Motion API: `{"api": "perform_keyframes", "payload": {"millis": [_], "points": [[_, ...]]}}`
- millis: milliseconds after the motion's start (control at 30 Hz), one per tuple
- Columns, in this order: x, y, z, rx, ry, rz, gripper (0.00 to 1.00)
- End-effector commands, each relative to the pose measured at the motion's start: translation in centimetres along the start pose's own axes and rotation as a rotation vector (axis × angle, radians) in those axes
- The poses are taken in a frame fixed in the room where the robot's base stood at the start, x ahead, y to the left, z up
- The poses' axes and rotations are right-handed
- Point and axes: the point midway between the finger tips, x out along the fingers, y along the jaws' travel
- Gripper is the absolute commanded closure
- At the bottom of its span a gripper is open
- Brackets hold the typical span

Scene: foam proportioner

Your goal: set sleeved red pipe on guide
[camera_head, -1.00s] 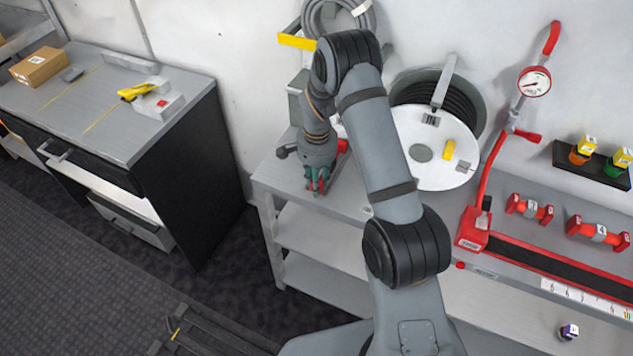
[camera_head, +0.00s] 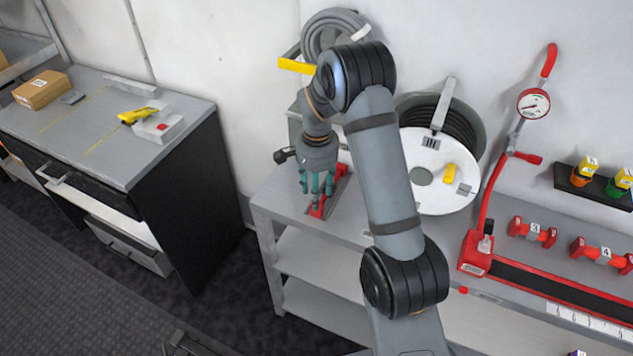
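My gripper (camera_head: 316,190) points down over the left end of the grey bench. Its teal fingers stand apart, with gaps between them. Just below and behind the fingertips is a long red piece (camera_head: 318,211) on the bench top, partly hidden by the fingers; I cannot tell if it is the guide or if a pipe lies on it. Two red pipe pieces with grey numbered sleeves lie at the right: one marked 5 (camera_head: 532,232) and one marked 4 (camera_head: 600,253). Contact between the fingers and the red piece cannot be made out.
A white-faced hose reel (camera_head: 422,174) stands behind my arm. A red lever with a gauge (camera_head: 533,103) and a red-edged black track (camera_head: 545,286) are to the right. A grey cabinet (camera_head: 110,130) stands at the left, across a floor gap. A coiled hose (camera_head: 335,35) hangs behind.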

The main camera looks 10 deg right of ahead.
Motion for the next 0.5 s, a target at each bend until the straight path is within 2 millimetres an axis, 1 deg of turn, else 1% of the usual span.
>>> {"api": "perform_keyframes", "payload": {"millis": [33, 100, 200, 333, 500], "points": [[-1.0, -0.1, -0.1, 0.001, 0.004, -0.006, 0.55], [-2.4, -0.1, -0.1, 0.000, 0.004, -0.004, 0.55], [-4.0, -0.1, -0.1, 0.001, 0.002, -0.003, 0.55], [-5.2, 0.0, 0.0, 0.000, 0.000, -0.001, 0.55], [-5.8, 0.0, 0.0, 0.000, 0.000, 0.000, 0.55]]}}
